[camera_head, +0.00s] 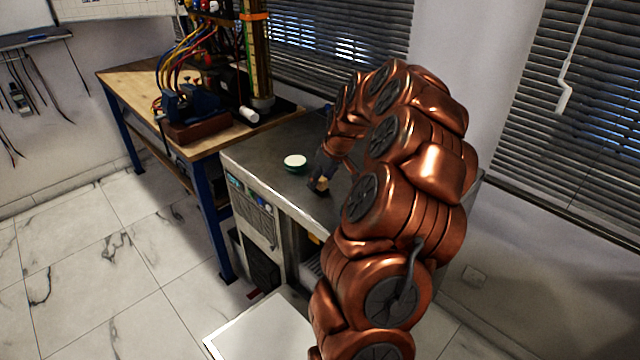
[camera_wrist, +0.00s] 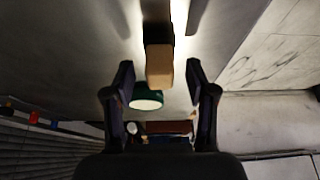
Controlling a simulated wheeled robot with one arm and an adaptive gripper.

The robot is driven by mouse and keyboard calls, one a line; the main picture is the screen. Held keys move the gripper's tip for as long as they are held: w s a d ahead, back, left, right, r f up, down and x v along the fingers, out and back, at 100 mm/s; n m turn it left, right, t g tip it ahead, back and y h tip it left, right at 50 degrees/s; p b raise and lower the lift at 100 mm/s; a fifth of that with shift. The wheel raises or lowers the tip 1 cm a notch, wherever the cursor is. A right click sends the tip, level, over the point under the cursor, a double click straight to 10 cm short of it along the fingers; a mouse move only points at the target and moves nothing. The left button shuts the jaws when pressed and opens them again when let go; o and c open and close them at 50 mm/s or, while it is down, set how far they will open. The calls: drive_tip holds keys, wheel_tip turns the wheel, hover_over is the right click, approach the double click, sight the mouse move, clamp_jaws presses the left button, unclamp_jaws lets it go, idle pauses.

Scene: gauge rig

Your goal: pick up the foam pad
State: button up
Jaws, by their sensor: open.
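My gripper is open and empty. In the head view my gripper (camera_head: 321,174) is low over the cabinet top, and only a bit of tan shows at its tips; the rest of the block is hidden.
A round green thing with a white top (camera_head: 295,161) stands on the cabinet left of my gripper; it also shows near the left finger in the wrist view (camera_wrist: 147,99). A wooden workbench (camera_head: 130,85) with a wired rig stands behind left. The cabinet's front-left top is clear.

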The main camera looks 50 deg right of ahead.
drive_tip(key=shift+w+f, duration=0.15)
drive_tip(key=shift+f, duration=0.2)
drive_tip(key=shift+c, duration=0.4)
clamp_jaws()
drive_tip(key=shift+r, duration=0.1)
drive_tip(key=shift+r+b, duration=0.55)
drive_tip(key=shift+r, duration=1)
drive_tip(key=shift+a+r, duration=0.15)
drive_tip(key=s+a+r+b, duration=0.1)
drive_tip(key=s+a+b, duration=0.1)
drive_tip(key=a, duration=1.3)
drive_tip(key=shift+s+a+r+b, duration=0.2)
drive_tip(key=shift+s+b, duration=0.1)
drive_tip(key=shift+s, duration=0.6)
